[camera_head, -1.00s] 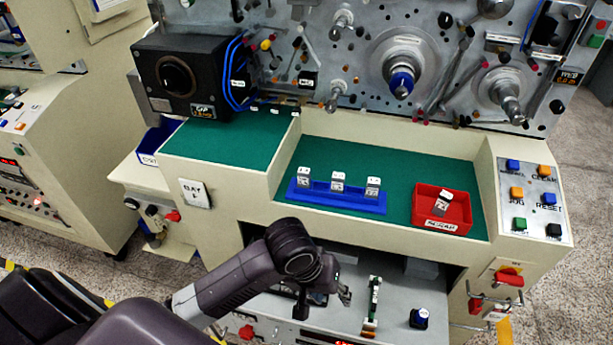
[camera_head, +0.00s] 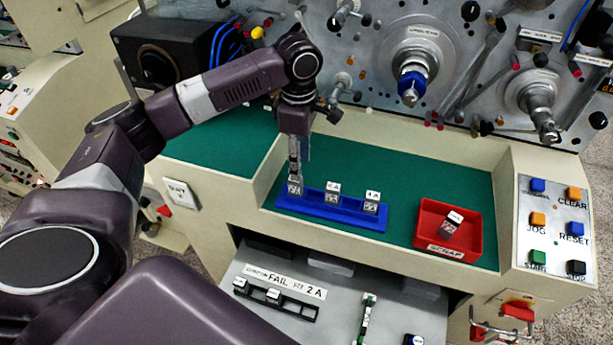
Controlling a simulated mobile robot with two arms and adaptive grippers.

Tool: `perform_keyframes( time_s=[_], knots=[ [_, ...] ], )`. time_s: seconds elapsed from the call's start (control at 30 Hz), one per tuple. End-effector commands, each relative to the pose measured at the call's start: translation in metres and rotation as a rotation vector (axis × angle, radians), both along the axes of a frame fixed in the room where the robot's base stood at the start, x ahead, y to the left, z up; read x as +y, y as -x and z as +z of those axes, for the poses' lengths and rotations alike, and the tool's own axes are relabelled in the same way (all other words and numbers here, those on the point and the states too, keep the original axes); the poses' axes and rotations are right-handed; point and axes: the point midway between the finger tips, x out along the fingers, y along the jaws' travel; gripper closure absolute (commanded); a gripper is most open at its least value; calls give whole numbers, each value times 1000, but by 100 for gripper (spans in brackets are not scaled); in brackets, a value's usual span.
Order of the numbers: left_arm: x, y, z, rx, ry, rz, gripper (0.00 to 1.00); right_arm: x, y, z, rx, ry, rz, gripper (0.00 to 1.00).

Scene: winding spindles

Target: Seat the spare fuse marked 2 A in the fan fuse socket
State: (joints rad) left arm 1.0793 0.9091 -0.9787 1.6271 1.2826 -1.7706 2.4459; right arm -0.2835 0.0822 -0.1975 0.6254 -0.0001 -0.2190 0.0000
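A blue rack (camera_head: 340,217) on the green surface holds three grey fuses: a left one (camera_head: 295,187), a middle one (camera_head: 333,198) and a right one (camera_head: 371,206). Their white marks are too small to read surely. My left gripper (camera_head: 295,170) points down at the left fuse, its fingers at the fuse's top and covering it. Whether they are closed on it is unclear. The fuse still sits in the rack. Below, a black socket strip (camera_head: 275,301) lies in the grey bay beside a white label (camera_head: 285,281) ending in "2 A". My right gripper is out of view.
A red scrap tray (camera_head: 446,251) with one grey fuse (camera_head: 451,224) stands right of the rack. A button panel (camera_head: 555,228) is at far right. Spindles, including a blue-tipped one (camera_head: 411,88), project from the panel behind. Green surface between rack and tray is clear.

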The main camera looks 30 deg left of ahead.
Motion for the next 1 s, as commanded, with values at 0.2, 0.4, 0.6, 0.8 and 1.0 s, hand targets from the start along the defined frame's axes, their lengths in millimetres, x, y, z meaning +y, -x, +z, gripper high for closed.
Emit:
perform_keyframes(
  time_s=[0.2,0.4,0.6,0.8,1.0],
  knots=[
    [2,1,-22,5,-3,4,61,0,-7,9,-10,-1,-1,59],
    [7,1,-48,6,-3,3,61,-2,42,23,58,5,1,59],
    [6,0,-71,2,-2,0,61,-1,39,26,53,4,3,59],
    [6,0,-74,1,-2,-1,61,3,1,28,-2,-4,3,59],
    [6,0,-73,1,-2,-1,78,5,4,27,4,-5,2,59]
  ],
)
